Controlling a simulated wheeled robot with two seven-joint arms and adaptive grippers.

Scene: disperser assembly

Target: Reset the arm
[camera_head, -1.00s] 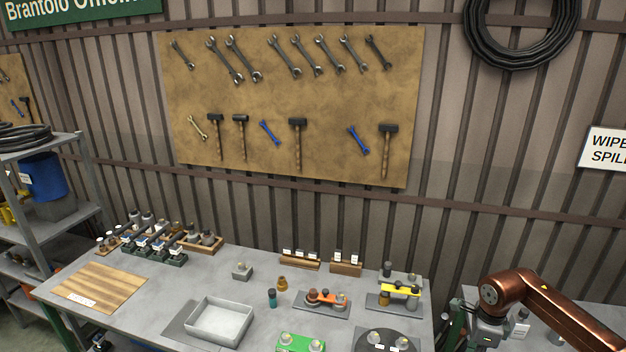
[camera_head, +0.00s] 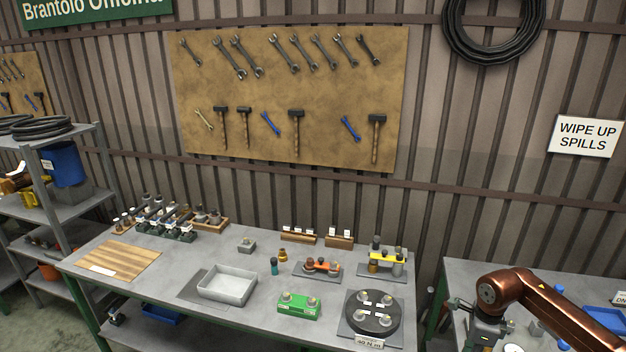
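My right arm (camera_head: 527,297), copper coloured, comes in from the lower right, bent at a joint. It is over the gap and the second table at the right. Its gripper (camera_head: 484,335) hangs below the joint near the bottom edge; its fingertips do not show clearly, so I cannot tell if it is open or shut. My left arm and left gripper are out of view. The workbench (camera_head: 150,318) stands ahead, with a black round fixture (camera_head: 373,316), a green block (camera_head: 299,305) and a grey tray (camera_head: 227,286) on it, all apart from the arm.
A wooden board (camera_head: 122,260) and racks of small parts (camera_head: 170,220) are at the bench's left. An orange fixture (camera_head: 318,267) and a yellow-topped fixture (camera_head: 383,258) stand at its right. A second table (camera_head: 468,268) is at the right. Shelves (camera_head: 85,200) stand left.

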